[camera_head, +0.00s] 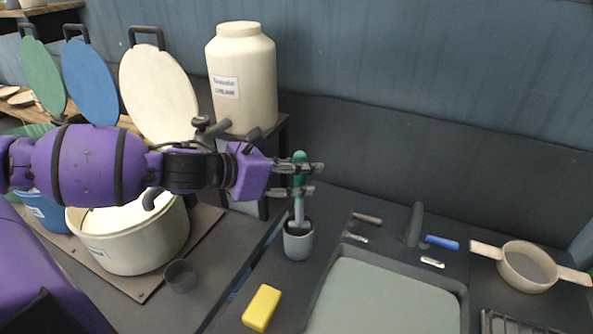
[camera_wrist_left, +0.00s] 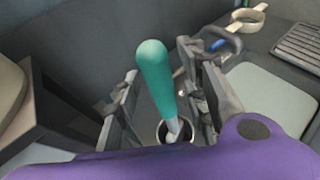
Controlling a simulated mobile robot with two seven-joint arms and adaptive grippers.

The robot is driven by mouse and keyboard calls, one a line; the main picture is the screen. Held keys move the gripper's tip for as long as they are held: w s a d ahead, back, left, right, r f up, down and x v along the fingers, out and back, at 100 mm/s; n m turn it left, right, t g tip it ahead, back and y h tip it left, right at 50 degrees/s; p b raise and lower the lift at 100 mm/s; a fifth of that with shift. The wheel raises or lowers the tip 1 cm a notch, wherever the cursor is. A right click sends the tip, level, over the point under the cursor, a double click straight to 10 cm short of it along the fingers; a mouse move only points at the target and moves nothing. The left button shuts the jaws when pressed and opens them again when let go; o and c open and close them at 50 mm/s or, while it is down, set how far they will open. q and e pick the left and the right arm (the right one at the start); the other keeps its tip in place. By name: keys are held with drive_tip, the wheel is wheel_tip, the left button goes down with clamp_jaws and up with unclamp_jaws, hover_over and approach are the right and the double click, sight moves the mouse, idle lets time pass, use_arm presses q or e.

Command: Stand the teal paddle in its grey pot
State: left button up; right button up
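The teal paddle (camera_head: 299,181) stands nearly upright, with its pale shaft (camera_head: 299,212) going down into the grey pot (camera_head: 298,243). In the left wrist view the teal handle (camera_wrist_left: 156,78) rises between the fingers, and the shaft's lower end is inside the pot's rim (camera_wrist_left: 163,133). My left gripper (camera_head: 309,180) is open around the handle, with a visible gap to the fingers (camera_wrist_left: 165,100) in the left wrist view. The pot's base is hidden in that view. My right gripper is not in view.
A large cream jar (camera_head: 242,80) stands on a raised stand behind my left arm. A yellow sponge (camera_head: 262,308) lies in front of the pot. A sink (camera_head: 385,300), a blue-handled brush (camera_head: 441,242) and a strainer (camera_head: 527,266) are to the right. A cream pot (camera_head: 130,245) is at left.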

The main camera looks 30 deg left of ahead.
use_arm(q)
drive_tip(key=shift+r, duration=0.2)
drive_tip(key=shift+s+a+r, duration=0.1)
drive_tip(key=shift+s+r, duration=0.1)
drive_tip(key=p+v, duration=0.3)
drive_tip(key=v, duration=0.8)
drive_tip(key=shift+s+a, duration=0.15)
drive_tip(key=shift+s, duration=0.05)
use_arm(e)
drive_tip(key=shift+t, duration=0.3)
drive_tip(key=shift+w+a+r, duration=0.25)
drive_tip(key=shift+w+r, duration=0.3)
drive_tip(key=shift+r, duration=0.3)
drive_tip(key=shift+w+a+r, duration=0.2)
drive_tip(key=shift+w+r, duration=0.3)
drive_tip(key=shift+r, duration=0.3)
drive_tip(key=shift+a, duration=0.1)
